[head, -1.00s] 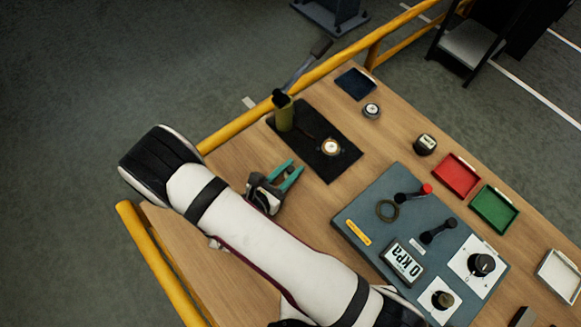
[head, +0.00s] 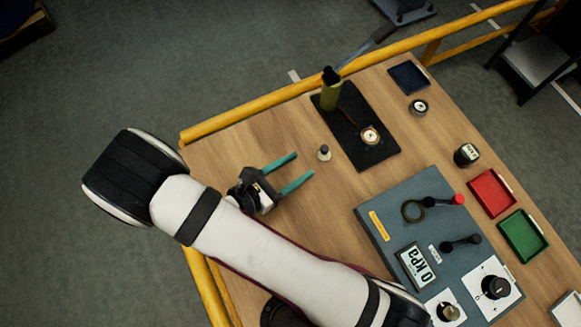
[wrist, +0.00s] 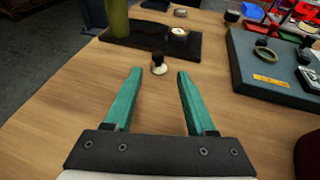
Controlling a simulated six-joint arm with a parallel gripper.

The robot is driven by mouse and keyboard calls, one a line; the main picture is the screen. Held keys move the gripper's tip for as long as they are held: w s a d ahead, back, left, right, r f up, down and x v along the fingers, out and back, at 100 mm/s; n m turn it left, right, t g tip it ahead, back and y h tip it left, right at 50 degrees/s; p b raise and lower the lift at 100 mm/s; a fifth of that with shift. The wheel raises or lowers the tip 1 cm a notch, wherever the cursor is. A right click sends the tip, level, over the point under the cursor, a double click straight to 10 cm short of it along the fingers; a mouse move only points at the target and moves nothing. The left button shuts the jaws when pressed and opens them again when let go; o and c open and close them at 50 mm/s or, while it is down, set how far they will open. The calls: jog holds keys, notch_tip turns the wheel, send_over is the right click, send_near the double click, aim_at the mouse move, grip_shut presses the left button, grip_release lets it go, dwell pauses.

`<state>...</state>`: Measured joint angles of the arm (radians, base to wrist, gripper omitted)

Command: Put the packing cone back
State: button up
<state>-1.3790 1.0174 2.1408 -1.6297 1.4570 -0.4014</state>
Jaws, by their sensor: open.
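A small piece with a pale round base and a dark knob, which looks like the packing cone (head: 323,153), stands upright on the bare wood of the bench. In the wrist view the cone (wrist: 159,68) is centred just beyond my fingertips. My gripper (head: 304,163) is open, with teal fingers spread and nothing between them. It points toward the cone from the left in the head view. In the wrist view my gripper (wrist: 158,74) shows both fingers apart from the cone.
A black mat (head: 374,153) beyond the cone carries an olive cylinder (head: 330,93) and a round gauge (head: 370,136). A grey panel (head: 390,246) with levers, knobs and a 0 kPa display lies to the right. Yellow rails edge the bench. Bare wood surrounds the cone.

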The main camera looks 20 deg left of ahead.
jog(key=shift+v, duration=1)
jog(key=d+r+m+g+h, duration=0.3)
jog(key=d+r+m+g, duration=0.45)
jog(key=d+m, duration=0.3)
jog(key=s+d+r+m+g+y, duration=0.2)
jog(key=s+r+m+y, duration=0.2)
jog(key=m, duration=0.8)
jog(key=s+d+r+m+g+y, duration=0.2)
jog(key=s+r+m+y, duration=0.3)
jog(key=m+y, duration=0.3)
jog(key=r+m, duration=0.1)
jog(key=m, duration=0.3)
jog(key=shift+s+d+m+g, duration=0.15)
jog(key=shift+d+m+g, duration=0.2)
jog(key=shift+d, duration=0.05)
